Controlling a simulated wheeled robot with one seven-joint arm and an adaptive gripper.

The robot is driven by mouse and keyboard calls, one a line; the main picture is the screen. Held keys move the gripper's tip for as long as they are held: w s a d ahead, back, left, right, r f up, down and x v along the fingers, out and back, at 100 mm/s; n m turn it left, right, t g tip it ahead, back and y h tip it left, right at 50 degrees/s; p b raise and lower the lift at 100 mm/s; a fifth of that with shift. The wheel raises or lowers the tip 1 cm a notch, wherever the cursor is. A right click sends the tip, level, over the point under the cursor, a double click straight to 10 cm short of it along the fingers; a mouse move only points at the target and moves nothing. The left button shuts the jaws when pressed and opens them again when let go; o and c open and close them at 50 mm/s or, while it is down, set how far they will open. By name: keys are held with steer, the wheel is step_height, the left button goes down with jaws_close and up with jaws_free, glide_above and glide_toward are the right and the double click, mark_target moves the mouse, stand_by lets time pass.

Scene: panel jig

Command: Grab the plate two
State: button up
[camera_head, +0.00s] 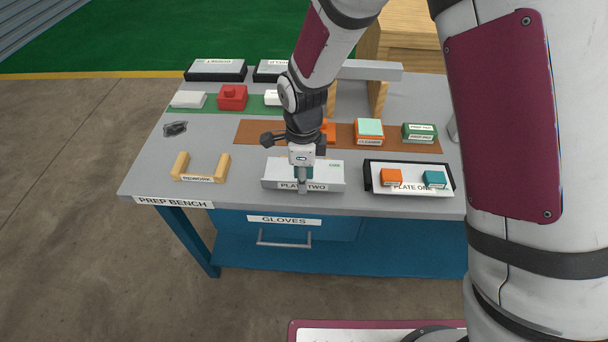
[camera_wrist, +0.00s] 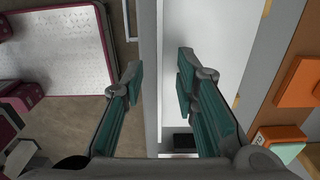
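Plate two (camera_head: 325,170) is a pale flat plate labelled PLATE TWO, lying at the front of the grey prep bench. It shows as a white surface in the wrist view (camera_wrist: 210,40). My gripper (camera_head: 302,184) points down at the plate's front edge, partly hiding the label. In the wrist view my gripper (camera_wrist: 157,76) is open with teal finger pads. The right finger is over the white plate, the left one is out over the floor, and a pale edge strip lies between them. I cannot tell whether either finger touches the plate.
Plate one (camera_head: 400,188) sits right of plate two in a black tray, with orange and teal blocks on it. A wooden cradle (camera_head: 200,178) stands left. An orange-brown strip (camera_head: 250,133) with small boxes lies behind. The GLOVES drawer handle (camera_head: 284,244) juts out below.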

steer(key=shift+f, duration=0.45)
jaws_close()
steer(key=shift+r, duration=0.1)
